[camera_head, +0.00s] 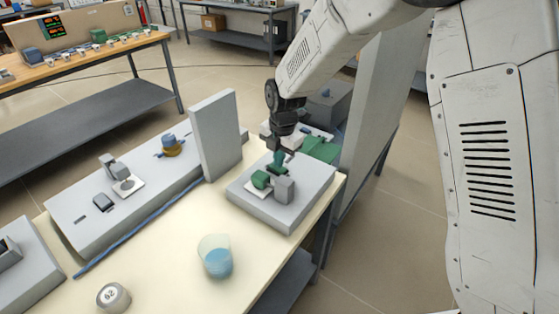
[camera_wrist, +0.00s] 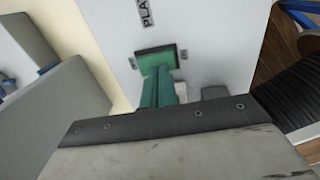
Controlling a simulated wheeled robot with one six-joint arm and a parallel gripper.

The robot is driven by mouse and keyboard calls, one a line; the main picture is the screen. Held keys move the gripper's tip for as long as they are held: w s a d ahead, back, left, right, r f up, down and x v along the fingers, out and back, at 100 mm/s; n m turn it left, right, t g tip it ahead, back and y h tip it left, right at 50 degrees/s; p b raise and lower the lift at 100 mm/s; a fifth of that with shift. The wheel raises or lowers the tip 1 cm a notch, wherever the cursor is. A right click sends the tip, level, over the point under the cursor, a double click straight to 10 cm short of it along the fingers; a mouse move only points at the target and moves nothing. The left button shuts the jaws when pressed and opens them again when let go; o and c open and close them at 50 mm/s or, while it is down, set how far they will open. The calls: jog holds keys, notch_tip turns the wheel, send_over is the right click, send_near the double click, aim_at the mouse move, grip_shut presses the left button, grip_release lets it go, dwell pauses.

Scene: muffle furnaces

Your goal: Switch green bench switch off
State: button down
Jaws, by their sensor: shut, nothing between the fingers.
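The green bench switch (camera_head: 261,179) is on a light grey box (camera_head: 301,212) at the right end of the cream bench. Green parts show at two heights, with a grey block beside them. My gripper (camera_head: 279,151) is shut and empty, pointing down right at the switch's upper green part. Whether it touches the switch I cannot tell.
An upright grey panel (camera_head: 216,135) stands left of the switch box. A beaker of blue liquid (camera_head: 217,263) and a small round pot marked 62 (camera_head: 113,297) stand on the bench front. Another grey unit (camera_head: 75,219) lies left. A tall grey panel rises behind right.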

aim_at(280, 170)
notch_tip(280, 170, up, 13)
jog(key=s+d, duration=0.1)
jog(key=shift+s+d, duration=0.15)
jog(key=shift+d, duration=0.05)
jog(key=shift+w+a+r, duration=0.1)
jog(key=shift+w+a, duration=0.35)
jog(key=shift+a, duration=0.15)
jog(key=f, duration=0.4)
jog(key=a+f, duration=0.1)
jog(key=f, duration=0.4)
jog(key=w+f, duration=0.1)
jog(key=f, duration=0.4)
jog(key=shift+w+a, duration=0.1)
jog(key=shift+a, duration=0.15)
jog(key=shift+d, duration=0.1)
